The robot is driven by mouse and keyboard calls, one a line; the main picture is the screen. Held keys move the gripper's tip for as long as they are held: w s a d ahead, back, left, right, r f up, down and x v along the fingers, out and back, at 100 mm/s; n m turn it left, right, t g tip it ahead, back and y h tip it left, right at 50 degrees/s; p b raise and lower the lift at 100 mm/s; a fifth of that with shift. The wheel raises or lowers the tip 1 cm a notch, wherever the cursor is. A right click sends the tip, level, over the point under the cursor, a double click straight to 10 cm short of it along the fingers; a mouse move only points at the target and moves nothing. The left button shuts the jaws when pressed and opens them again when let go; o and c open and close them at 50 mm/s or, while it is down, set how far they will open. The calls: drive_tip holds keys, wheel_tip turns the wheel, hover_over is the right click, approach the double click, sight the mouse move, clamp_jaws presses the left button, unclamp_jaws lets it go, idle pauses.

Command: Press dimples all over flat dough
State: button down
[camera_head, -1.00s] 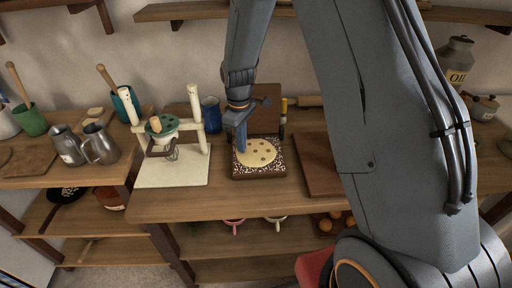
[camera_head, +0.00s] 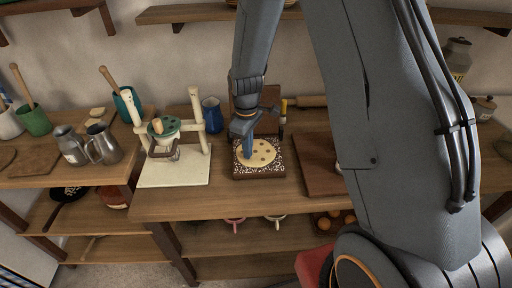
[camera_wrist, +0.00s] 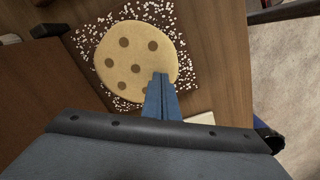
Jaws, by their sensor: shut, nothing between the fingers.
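The flat round dough (camera_head: 262,152) is pale yellow and lies on a dark board speckled with white (camera_head: 259,173). In the wrist view the dough (camera_wrist: 115,82) shows several brown round dimples, spread over its left, middle and upper parts. My gripper (camera_head: 247,150) is shut and empty, pointing down at the dough's left side in the head view. In the wrist view the blue fingertips (camera_wrist: 161,76) overlap the dough's lower right edge and partly cover a dimple. I cannot tell whether the tips touch the dough.
A cream stand (camera_head: 175,165) with a green disc is left of the speckled board. A blue jug (camera_head: 212,115) stands behind. A brown board (camera_head: 318,168) lies to the right, a rolling pin (camera_head: 312,101) at the back. The counter front is clear.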

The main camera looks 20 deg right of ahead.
drive_tip(key=shift+s, duration=0.25)
drive_tip(key=shift+f, duration=0.25)
drive_tip(key=shift+f, duration=0.2)
idle(0.3)
idle(0.8)
drive_tip(key=shift+r, duration=0.4)
drive_tip(key=shift+r, duration=0.1)
